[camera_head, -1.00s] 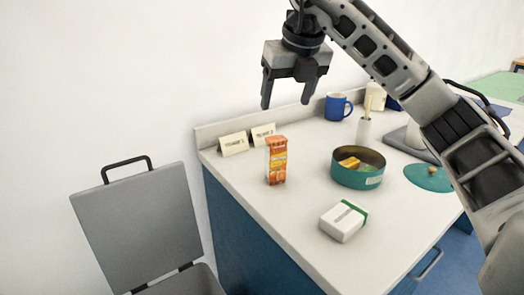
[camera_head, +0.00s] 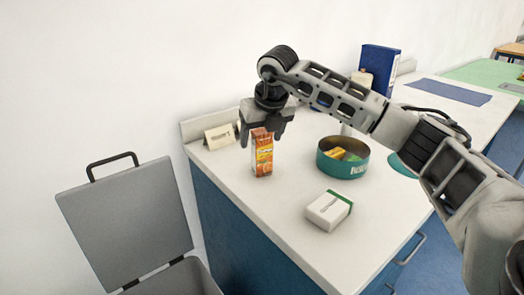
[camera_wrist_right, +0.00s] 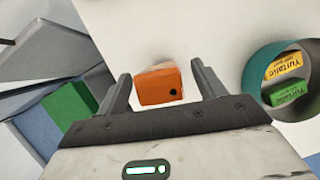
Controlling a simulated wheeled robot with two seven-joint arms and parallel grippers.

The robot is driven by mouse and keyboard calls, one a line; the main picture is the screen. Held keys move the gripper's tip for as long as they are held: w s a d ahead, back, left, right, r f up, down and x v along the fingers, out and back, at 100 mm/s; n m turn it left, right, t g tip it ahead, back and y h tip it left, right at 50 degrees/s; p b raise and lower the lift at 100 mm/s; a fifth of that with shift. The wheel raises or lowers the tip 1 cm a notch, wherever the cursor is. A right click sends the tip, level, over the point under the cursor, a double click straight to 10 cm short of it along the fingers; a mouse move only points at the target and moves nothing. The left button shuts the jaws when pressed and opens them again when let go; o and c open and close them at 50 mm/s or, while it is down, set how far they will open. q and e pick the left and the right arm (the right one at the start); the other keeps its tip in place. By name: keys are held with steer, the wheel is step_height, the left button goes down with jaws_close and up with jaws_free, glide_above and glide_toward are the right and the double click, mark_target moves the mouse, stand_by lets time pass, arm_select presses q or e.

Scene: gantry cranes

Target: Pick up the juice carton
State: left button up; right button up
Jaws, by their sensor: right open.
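The juice carton (camera_head: 262,155) is an orange box with a printed front, standing upright on the white counter near its left end. My right gripper (camera_head: 261,140) is open right above it and pointing down, partly in front of the carton's top in the head view. In the right wrist view the carton's orange top (camera_wrist_right: 158,86) with a dark round spot lies between the two open fingers (camera_wrist_right: 163,90). I cannot tell whether the fingers touch it. My left gripper is in neither view.
A teal round tin (camera_head: 342,170) holding yellow and green packets stands right of the carton. A white box with a green edge (camera_head: 328,211) lies in front. A label card (camera_head: 220,136) stands behind left. A grey bin with raised lid (camera_head: 128,225) stands left of the counter.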

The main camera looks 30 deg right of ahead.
steer(key=shift+w+f, duration=0.3)
steer(key=shift+f, duration=0.35)
steer(key=c, duration=1.2)
steer(key=shift+r, duration=0.2)
